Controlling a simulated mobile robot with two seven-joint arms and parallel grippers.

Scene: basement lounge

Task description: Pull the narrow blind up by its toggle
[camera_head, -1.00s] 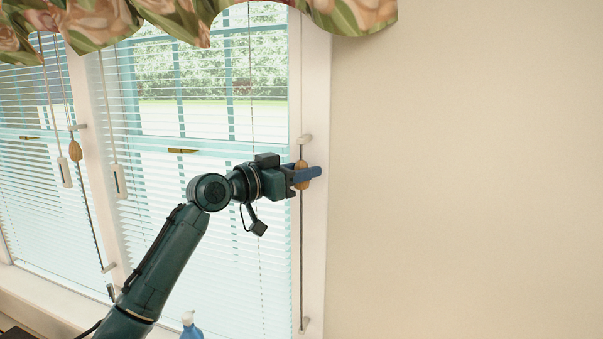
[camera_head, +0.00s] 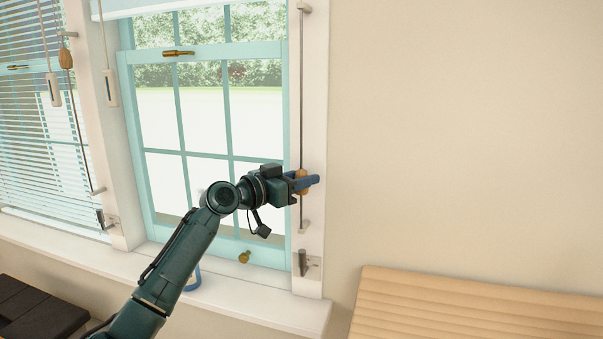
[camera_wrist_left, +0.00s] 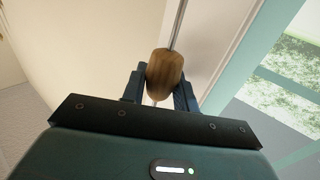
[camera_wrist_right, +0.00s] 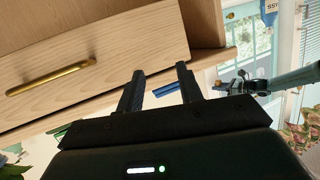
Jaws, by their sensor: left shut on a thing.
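The wooden toggle (camera_head: 302,181) sits on a thin vertical cord or rod beside the right-hand window, near its lower end. My left gripper (camera_head: 306,183) is shut on it. In the left wrist view the toggle (camera_wrist_left: 165,68) stands between the two fingers. The narrow blind (camera_head: 150,6) is gathered at the top edge of the head view, and the window pane below it is bare. My right gripper (camera_wrist_right: 160,72) is open and empty in the right wrist view, by a wooden drawer.
The left window's blind (camera_head: 25,150) hangs down with its own wooden toggle (camera_head: 66,59) high on its line. A white sill (camera_head: 250,305) runs below. A slatted wooden piece (camera_head: 470,305) stands at lower right. The drawer (camera_wrist_right: 90,70) has a brass handle (camera_wrist_right: 50,78).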

